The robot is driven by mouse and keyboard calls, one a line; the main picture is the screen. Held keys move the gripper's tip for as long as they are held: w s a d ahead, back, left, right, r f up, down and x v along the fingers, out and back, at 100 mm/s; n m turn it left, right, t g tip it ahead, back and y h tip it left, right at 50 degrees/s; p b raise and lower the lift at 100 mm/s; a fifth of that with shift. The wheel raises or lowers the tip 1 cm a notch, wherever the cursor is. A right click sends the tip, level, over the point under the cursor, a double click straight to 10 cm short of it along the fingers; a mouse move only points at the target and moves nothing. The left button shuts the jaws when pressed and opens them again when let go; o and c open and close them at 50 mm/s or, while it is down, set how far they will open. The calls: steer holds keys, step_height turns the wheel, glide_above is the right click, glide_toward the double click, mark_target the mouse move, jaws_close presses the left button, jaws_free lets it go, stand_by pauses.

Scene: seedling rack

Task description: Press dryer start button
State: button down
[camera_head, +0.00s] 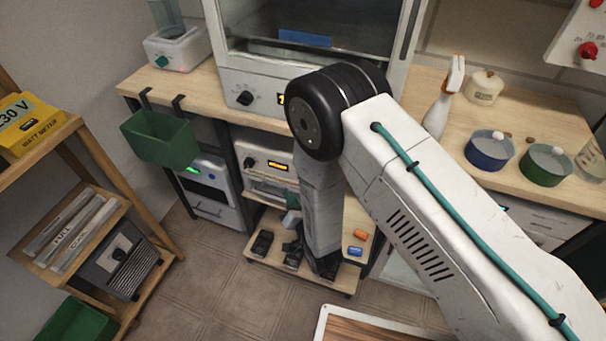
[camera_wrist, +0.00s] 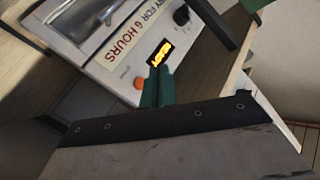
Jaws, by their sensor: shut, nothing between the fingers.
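The dryer (camera_head: 257,152) is a white box under the worktop, with a dark knob and a lit yellow display. The wrist view shows its front (camera_wrist: 85,30) rotated, with the display (camera_wrist: 160,53), the label "DRY FOR 6 HOURS" and the knob (camera_wrist: 181,15). A round orange button (camera_wrist: 139,83), which I take for the start button, is beside the display. My gripper (camera_wrist: 158,72) is shut and empty, its green fingertips just right of the button and below the display in the picture. I cannot tell whether they touch the panel. In the head view my arm hides the button.
A low wooden shelf (camera_head: 322,283) with several small dark items stands below. The worktop (camera_head: 455,178) overhangs the dryer, and a green bin (camera_head: 160,140) hangs from its left side. A white unit (camera_head: 212,190) stands left of the dryer. The floor (camera_head: 200,285) at front left is clear.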

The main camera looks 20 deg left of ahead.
steer(key=w, duration=0.6)
steer(key=shift+w+d, duration=0.2)
steer(key=shift+d, duration=0.05)
stand_by(1.8)
steer(key=shift+w, duration=0.45)
steer(key=shift+w, duration=0.35)
stand_by(0.5)
steer(key=shift+s, duration=0.8)
steer(key=s, duration=0.5)
steer(key=shift+a, duration=0.2)
